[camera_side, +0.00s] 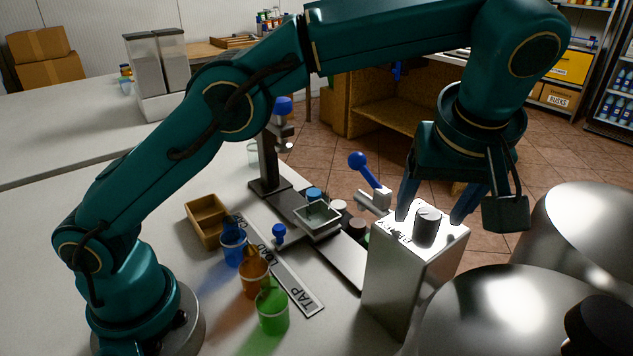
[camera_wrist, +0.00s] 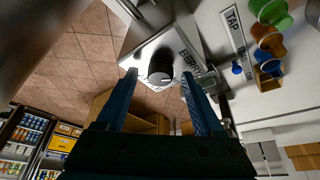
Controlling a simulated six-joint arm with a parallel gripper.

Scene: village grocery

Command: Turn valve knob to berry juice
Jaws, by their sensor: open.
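A black round valve knob (camera_side: 428,228) stands on top of a silver metal box (camera_side: 393,285). It also shows in the wrist view (camera_wrist: 160,67). Dark lettering on the box top beside the knob reads like "BERRY" (camera_wrist: 189,62) in the wrist view; other labels are hidden or unreadable. My gripper (camera_side: 431,219) is open and points down over the box. Its fingers are on either side of the knob, apart from it; the wrist view (camera_wrist: 157,76) shows the knob between the fingertips.
Shiny steel drums (camera_side: 500,310) stand close at the right. Blue, orange and green cups (camera_side: 272,312) stand on the table beside a strip marked "TAP" (camera_side: 299,291). A wooden tray (camera_side: 207,220) and a black stand (camera_side: 268,160) are farther back.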

